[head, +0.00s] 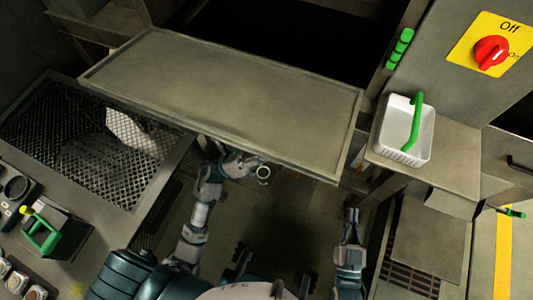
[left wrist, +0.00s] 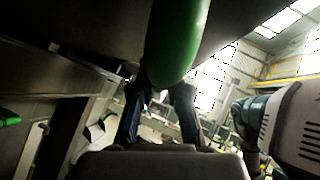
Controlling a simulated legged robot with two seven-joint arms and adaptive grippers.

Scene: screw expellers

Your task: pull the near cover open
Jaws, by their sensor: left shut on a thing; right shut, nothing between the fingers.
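The near cover (head: 225,100) is a wide flat grey panel with a raised rim, in the upper middle of the head view. A dark opening shows behind its far edge. My left arm reaches up to its near edge, and the fingers are hidden under the panel there. In the left wrist view, my left gripper (left wrist: 160,100) is shut on a green rounded handle (left wrist: 178,45), whose far part runs out of the picture top. My right gripper (head: 352,225) is shut and empty, below the cover's right corner and apart from it.
A white basket (head: 385,140) with a green handle stands on a ledge at the right. A red switch (head: 491,52) on a yellow plate is at upper right. A mesh-covered bin (head: 60,130) lies at left. Open floor shows below the cover.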

